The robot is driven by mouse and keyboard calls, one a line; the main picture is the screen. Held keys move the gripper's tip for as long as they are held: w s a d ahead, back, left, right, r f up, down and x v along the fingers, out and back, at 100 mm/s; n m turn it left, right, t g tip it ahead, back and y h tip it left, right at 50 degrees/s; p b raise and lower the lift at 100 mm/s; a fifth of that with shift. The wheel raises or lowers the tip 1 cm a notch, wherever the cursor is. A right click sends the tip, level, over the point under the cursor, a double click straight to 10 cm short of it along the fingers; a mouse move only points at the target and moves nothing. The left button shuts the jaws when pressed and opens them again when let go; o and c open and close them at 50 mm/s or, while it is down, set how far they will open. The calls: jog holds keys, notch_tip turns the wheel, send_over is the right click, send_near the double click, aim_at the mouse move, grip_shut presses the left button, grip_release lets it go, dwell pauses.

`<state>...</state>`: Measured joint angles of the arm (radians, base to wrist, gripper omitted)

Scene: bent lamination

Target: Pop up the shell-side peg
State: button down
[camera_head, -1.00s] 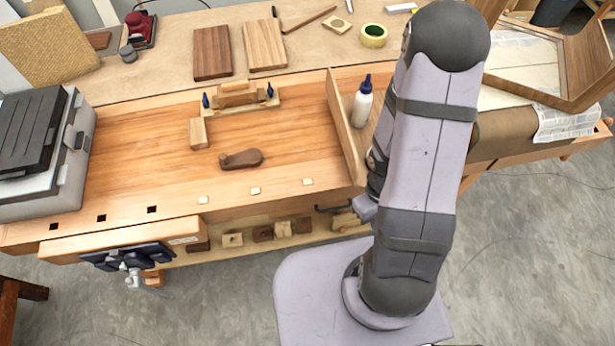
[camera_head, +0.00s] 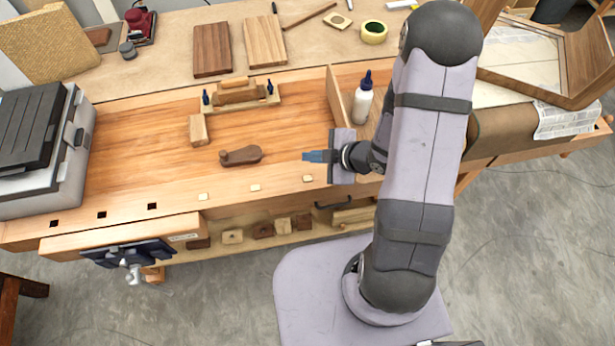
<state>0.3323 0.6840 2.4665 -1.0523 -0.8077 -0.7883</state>
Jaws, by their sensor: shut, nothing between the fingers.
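Light square pegs sit in a row along the bench's front edge: a left one (camera_head: 203,197), a middle one (camera_head: 255,188) and a right one (camera_head: 307,179). They look about level with the bench top. I cannot tell for sure which one is the shell-side peg. My gripper (camera_head: 306,156) is shut and empty, with blue fingertips pointing left. It hangs over the bench just behind the right peg in the picture, apart from it. Its height above the wood is hard to tell.
A wooden plane (camera_head: 241,155) lies left of my gripper. A glue bottle (camera_head: 362,98) stands to the right, beyond a wooden divider (camera_head: 336,98). A jig with blue-tipped posts (camera_head: 240,98) and a small block (camera_head: 198,130) lie further back. Dark square holes (camera_head: 101,215) continue the row leftward.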

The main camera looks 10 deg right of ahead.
aim_at(311, 180)
jog(key=shift+f, duration=0.15)
dwell(0.3)
notch_tip(311, 180, down, 9)
jog(key=b, duration=0.8)
jog(key=shift+r, duration=0.2)
jog(key=shift+f, duration=0.15)
dwell(1.6)
jog(key=shift+f+b, duration=0.3)
jog(key=shift+b, duration=0.05)
jog(key=shift+s+f+b, duration=0.1)
jog(key=shift+f+b, duration=0.3)
jog(key=shift+f, duration=0.05)
dwell(0.7)
jog(key=shift+r, duration=0.15)
jog(key=shift+r+p, duration=0.7)
jog(key=shift+p, duration=0.05)
jog(key=shift+r, duration=0.15)
jog(key=shift+r+p, duration=2.25)
jog(key=shift+r, duration=0.15)
